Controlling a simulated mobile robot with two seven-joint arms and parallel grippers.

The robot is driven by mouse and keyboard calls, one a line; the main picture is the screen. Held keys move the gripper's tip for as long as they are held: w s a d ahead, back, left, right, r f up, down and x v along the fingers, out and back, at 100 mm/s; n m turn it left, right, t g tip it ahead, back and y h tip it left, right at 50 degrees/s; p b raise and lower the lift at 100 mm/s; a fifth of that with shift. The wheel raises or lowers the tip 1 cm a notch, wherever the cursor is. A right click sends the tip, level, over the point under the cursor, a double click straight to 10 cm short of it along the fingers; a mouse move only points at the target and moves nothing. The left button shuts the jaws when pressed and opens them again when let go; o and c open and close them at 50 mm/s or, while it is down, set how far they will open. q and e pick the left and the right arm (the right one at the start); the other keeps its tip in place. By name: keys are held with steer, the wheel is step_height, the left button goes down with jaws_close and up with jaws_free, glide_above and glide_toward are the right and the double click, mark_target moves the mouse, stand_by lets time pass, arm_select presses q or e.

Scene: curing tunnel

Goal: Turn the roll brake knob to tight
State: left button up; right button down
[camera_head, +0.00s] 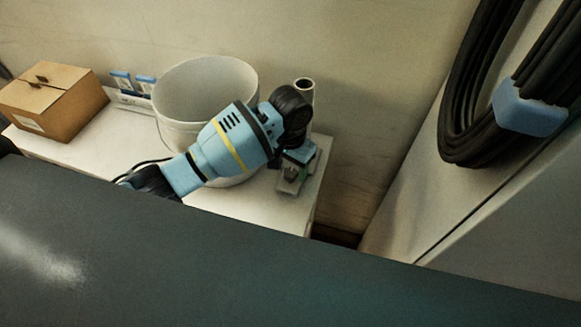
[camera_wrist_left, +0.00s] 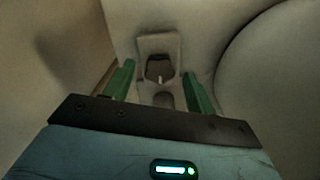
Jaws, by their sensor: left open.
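The brake knob (camera_wrist_left: 158,70) shows in the left wrist view as a small dark knob with a pale mark, set in a beige bracket (camera_wrist_left: 173,41). My left gripper (camera_wrist_left: 161,86) is open, with one green finger on each side of the knob's line. The fingers look apart from the knob; I cannot tell the exact depth. In the head view my left gripper (camera_head: 292,177) points down at the right end of the white table. The knob cannot be made out there. My right gripper is not in view.
A white bucket (camera_head: 205,85) stands close behind my left arm. An upright tube (camera_head: 304,88) stands beside my wrist. A cardboard box (camera_head: 50,100) sits at the left of the white table (camera_head: 235,205). Black cables (camera_head: 462,110) hang at the right. A dark surface (camera_head: 200,260) fills the front.

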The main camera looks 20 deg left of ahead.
arm_select(q)
steer(key=shift+f, duration=0.5)
steer(key=c, duration=1)
